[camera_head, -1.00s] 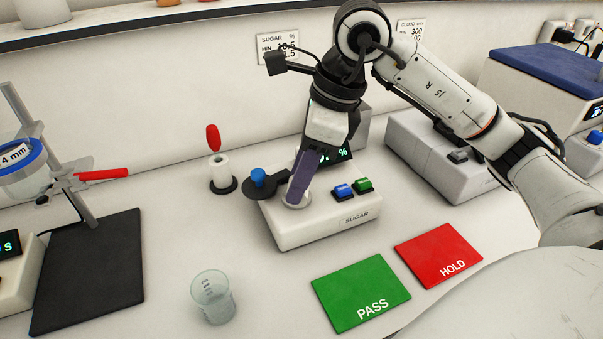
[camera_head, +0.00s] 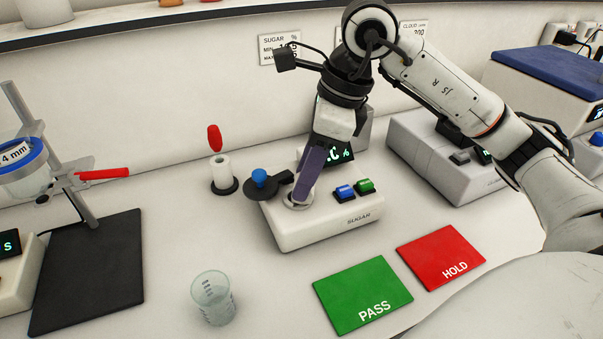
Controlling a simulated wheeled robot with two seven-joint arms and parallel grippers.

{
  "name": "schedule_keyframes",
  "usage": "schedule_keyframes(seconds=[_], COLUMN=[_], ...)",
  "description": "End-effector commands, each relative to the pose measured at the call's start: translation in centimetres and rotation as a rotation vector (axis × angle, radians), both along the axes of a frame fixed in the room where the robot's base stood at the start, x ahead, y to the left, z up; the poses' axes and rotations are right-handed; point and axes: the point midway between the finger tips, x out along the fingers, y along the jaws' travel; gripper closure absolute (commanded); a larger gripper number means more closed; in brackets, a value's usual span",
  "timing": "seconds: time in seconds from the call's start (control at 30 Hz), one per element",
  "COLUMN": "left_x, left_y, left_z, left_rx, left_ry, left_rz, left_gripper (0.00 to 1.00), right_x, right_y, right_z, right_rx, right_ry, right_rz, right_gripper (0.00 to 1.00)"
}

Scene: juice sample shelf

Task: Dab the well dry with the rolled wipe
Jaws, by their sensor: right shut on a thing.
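The white sugar meter (camera_head: 335,229) stands on the bench, with a round pale well (camera_head: 297,206) at its left front. Its dark hinged lid (camera_head: 264,184) with a blue knob is swung open to the left. My right gripper (camera_head: 302,195) points down with its purple fingers right over the well, shut. The rolled wipe is hidden or too small to make out between the fingertips. I cannot tell whether the tips touch the well. My left gripper is not in view.
A clear beaker (camera_head: 213,299) stands in front. Green PASS (camera_head: 363,294) and red HOLD (camera_head: 441,257) pads lie at the front right. A white holder (camera_head: 221,174) with a red-topped tool is left of the meter. A ring stand (camera_head: 87,206) is at far left.

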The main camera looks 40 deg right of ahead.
Motion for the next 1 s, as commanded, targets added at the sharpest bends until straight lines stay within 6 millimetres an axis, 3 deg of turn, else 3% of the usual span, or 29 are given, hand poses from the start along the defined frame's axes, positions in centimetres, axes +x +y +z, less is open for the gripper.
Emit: schedule_keyframes(seconds=[0.6,1.0], left_x=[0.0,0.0], left_y=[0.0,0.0], left_z=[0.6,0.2], left_rx=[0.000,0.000], left_ry=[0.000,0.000], left_rz=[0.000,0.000], left_gripper=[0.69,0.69], right_x=[1.0,0.1], right_y=[0.6,0.8], right_z=[0.2,0.1], right_rx=[0.000,0.000], right_ry=[0.000,-0.002], right_rz=[0.001,0.001], right_gripper=[0.86,0.86])
